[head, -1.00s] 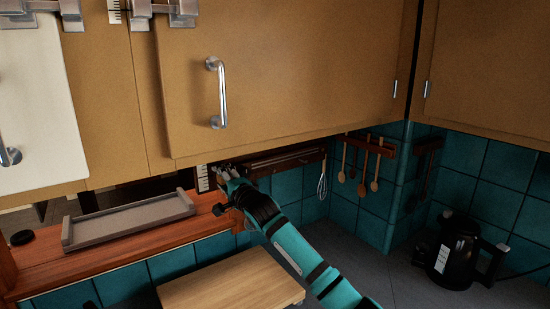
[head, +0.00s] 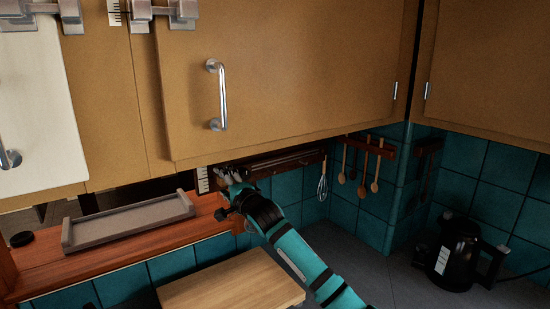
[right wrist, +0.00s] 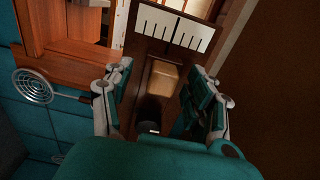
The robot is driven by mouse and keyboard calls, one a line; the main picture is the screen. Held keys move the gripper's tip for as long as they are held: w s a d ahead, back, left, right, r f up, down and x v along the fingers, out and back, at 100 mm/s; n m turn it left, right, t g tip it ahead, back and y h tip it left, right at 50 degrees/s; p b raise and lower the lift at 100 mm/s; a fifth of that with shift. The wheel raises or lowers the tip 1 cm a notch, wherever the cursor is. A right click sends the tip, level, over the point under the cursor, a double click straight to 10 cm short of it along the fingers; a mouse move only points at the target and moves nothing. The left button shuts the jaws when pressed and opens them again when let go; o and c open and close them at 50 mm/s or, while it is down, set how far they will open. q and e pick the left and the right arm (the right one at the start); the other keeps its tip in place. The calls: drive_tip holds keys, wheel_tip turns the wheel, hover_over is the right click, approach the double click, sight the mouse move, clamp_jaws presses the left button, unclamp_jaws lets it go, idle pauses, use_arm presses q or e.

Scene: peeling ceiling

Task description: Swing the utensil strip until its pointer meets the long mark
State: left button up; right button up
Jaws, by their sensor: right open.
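The utensil strip (head: 290,163) is a dark wooden rail under the wall cabinet, with a whisk (head: 322,187) hanging at its right end. A white scale plate (head: 202,180) with black marks is beyond its left end; it is larger in the right wrist view (right wrist: 172,26). My right gripper (head: 228,174) is at the strip's left end, below the cabinet. In the right wrist view its open fingers (right wrist: 161,68) stand either side of a tan block (right wrist: 163,80) on dark wood; contact is unclear. My left gripper is out of view.
The cabinet door (head: 290,80) overhangs close above my gripper. A grey tray (head: 130,221) lies on the wooden ledge at left. A cutting board (head: 230,282) is below, a black kettle (head: 458,252) at right. Wooden spoons (head: 362,184) hang in the corner.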

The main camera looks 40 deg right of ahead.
drive_tip(key=s+p, duration=0.1)
drive_tip(key=s, duration=0.6)
drive_tip(key=shift+a+p, duration=0.15)
drive_tip(key=shift+p, duration=0.15)
